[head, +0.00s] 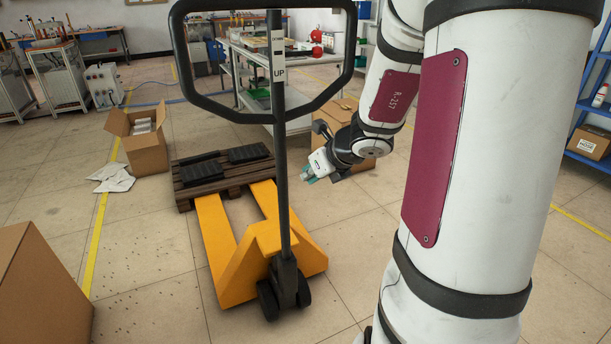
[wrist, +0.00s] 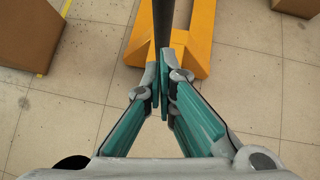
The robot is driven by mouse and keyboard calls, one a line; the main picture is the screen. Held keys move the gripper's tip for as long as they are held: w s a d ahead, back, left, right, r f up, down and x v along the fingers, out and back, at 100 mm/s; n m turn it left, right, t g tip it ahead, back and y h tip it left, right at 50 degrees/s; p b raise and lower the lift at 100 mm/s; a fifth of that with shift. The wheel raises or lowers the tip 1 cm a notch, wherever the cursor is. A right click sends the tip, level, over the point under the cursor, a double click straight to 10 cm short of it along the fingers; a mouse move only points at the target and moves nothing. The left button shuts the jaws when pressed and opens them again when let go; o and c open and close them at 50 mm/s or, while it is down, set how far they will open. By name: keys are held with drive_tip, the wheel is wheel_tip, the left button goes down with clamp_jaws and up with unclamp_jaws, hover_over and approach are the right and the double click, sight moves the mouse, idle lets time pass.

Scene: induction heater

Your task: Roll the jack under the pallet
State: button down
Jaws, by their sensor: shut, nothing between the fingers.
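The yellow pallet jack (head: 250,258) stands on the floor in the head view. Its black handle loop (head: 262,118) and upright bar rise toward me. Its fork tips reach the near edge of the dark wooden pallet (head: 222,188), which carries black slabs. How far the forks sit under it I cannot tell. My gripper (head: 309,178) is right of the jack's bar in the head view. In the wrist view my gripper (wrist: 163,65) is shut and empty, with the bar and the yellow jack body (wrist: 195,45) beyond its fingertips. Whether they touch the bar I cannot tell.
An open cardboard box (head: 146,150) with papers beside it is left of the pallet. Another box (head: 40,285) stands at the front left. A workbench (head: 285,75) stands behind the pallet. A blue shelf (head: 590,150) is at right. Floor around the jack is clear.

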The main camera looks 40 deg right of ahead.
drive_tip(key=w+f, duration=0.1)
drive_tip(key=w, duration=0.1)
drive_tip(key=w+f+b, duration=0.1)
drive_tip(key=w, duration=0.2)
drive_tip(key=w+f+b, duration=0.1)
drive_tip(key=w, duration=0.1)
drive_tip(key=shift+w+d+f, duration=0.25)
drive_tip(key=shift+d+f, duration=0.15)
drive_tip(key=shift+w, duration=0.15)
drive_tip(key=shift+w, duration=0.1)
